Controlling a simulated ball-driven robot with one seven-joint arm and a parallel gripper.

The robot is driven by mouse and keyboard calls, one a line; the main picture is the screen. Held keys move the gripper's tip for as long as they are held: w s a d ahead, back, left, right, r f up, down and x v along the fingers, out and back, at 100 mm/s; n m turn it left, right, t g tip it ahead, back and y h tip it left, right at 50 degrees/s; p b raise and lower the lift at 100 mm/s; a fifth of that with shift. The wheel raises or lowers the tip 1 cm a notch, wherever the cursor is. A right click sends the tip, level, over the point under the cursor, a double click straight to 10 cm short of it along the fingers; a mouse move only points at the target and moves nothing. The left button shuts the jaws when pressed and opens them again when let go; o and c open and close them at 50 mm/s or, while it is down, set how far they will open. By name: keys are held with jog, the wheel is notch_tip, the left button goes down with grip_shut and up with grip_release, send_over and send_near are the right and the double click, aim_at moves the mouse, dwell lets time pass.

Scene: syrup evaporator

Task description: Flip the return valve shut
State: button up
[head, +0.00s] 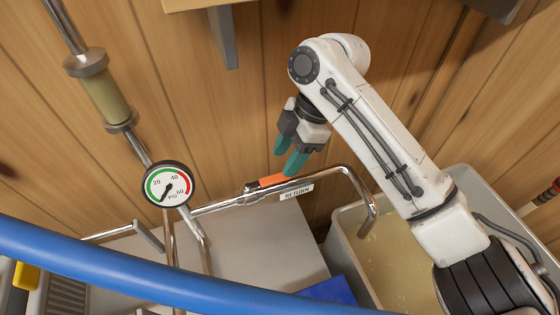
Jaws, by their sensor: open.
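The return valve (251,188) sits on a shiny metal pipe (221,204) near the middle of the head view. Its orange lever (272,181) lies roughly along the pipe. A white tag reading RETURN (297,192) is just below the pipe beside the lever. My gripper (287,155), with teal fingertips, is open and points down just above the lever's right end. One fingertip overlaps or nearly meets that end in the picture. I cannot tell whether it touches. Nothing shows between the fingers.
A pressure gauge (168,185) stands left of the valve. The pipe bends down into a tub (345,240) of yellowish liquid at the right. A thick blue hose (130,272) crosses the foreground. A plank wall (225,110) is behind, with a bracket (223,38) above.

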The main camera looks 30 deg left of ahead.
aim_at(275, 178)
jog(key=shift+x, duration=2.3)
grip_shut()
